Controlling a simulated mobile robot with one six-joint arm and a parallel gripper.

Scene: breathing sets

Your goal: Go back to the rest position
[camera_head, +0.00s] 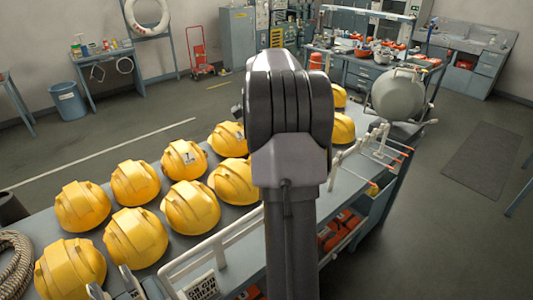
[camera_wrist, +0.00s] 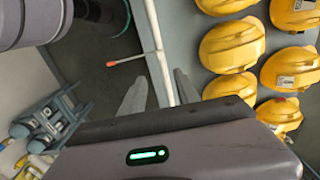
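My gripper (camera_wrist: 159,88) shows in the wrist view with its two grey fingers apart and nothing held between them. A white rail (camera_wrist: 157,50) of the table rack runs behind the gap between the fingers. I cannot tell how far the fingers are from the rail. Yellow hard hats (camera_wrist: 232,45) lie to the right of the fingers. In the head view my arm stands upright in the middle and hides part of the table (camera_head: 232,214).
Several yellow hard hats (camera_head: 135,237) stand in rows on the table. A white peg rack (camera_head: 372,160) with orange tips juts from its right edge. A grey rounded tank (camera_head: 398,95) stands behind it. A coiled hose (camera_head: 14,265) lies at left. Open floor (camera_head: 455,225) shows at right.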

